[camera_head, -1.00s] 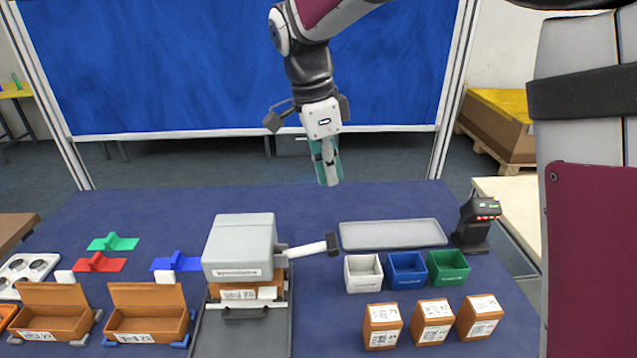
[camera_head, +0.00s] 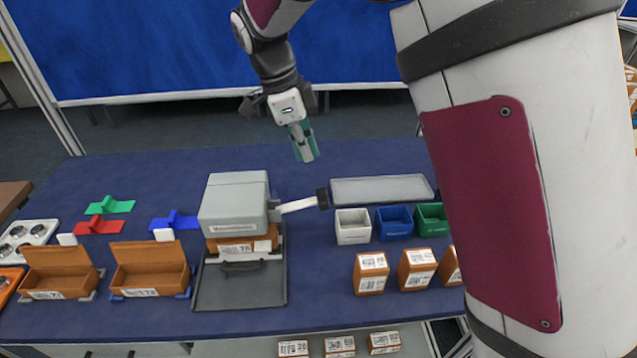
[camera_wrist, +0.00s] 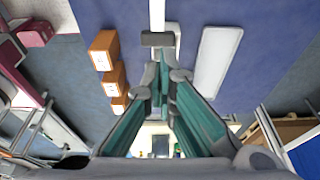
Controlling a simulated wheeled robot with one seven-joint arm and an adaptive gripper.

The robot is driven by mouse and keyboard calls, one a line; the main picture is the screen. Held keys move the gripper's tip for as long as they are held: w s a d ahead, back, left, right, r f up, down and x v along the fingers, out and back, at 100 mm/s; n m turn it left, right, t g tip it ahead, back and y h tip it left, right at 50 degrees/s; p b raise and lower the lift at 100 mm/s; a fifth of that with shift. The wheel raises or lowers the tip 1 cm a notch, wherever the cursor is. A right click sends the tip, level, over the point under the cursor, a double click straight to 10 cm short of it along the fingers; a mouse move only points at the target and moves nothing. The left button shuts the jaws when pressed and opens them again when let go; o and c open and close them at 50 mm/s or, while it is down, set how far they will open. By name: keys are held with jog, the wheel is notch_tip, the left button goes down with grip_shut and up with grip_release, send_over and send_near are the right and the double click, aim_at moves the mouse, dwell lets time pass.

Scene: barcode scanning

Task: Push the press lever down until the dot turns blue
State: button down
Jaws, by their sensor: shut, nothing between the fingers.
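The grey press (camera_head: 233,207) stands on the blue table. Its white lever (camera_head: 298,205) sticks out to the right and ends in a black handle (camera_head: 322,198). An orange box (camera_head: 262,243) sits inside the press under its head. I cannot make out the dot. My gripper (camera_head: 305,157) is shut and empty, above and behind the lever handle, apart from it. In the wrist view, the teal fingers (camera_wrist: 165,75) point toward the dark handle (camera_wrist: 158,39), with the white lever beyond it.
A grey tray (camera_head: 382,189) lies right of the lever. White (camera_head: 352,227), blue (camera_head: 393,223) and green (camera_head: 430,217) bins stand before it, with orange boxes (camera_head: 371,273) nearer. Open orange boxes (camera_head: 150,268) stand left of the press. My arm hides the table's right side.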

aim_at(322, 194)
jog(key=p+x, duration=0.1)
jog(key=x, duration=0.8)
jog(key=shift+d+f+p, duration=0.15)
jog(key=shift+f+p, duration=0.2)
jog(key=shift+f, duration=0.05)
